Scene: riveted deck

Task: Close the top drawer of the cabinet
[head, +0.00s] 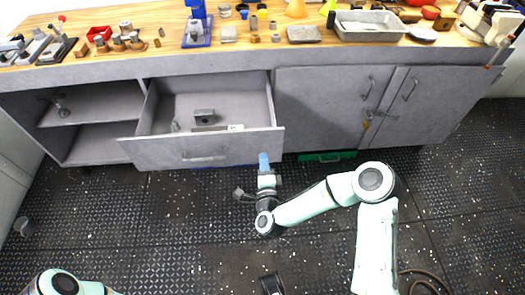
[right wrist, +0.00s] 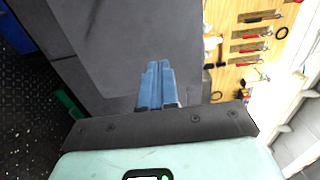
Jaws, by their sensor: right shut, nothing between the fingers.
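The grey cabinet under the workbench has its top drawer (head: 205,149) pulled out. A few small items lie inside the drawer, and its front panel carries a handle (head: 204,155). My right gripper (head: 264,158) is at the right end of the drawer front, its blue fingertips overlapping the panel's edge in the head view. I cannot tell whether they touch it. In the right wrist view the blue fingers (right wrist: 156,84) are together with nothing between them, in front of a grey surface. The left arm shows only at the bottom left of the head view; its gripper is out of view.
The wooden benchtop (head: 160,50) holds tools, trays and a blue press (head: 196,25). Left of the drawer is an open shelf (head: 95,115); to its right are closed doors (head: 320,105). A green case (head: 327,156) lies below them. The dark floor in front is mostly clear.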

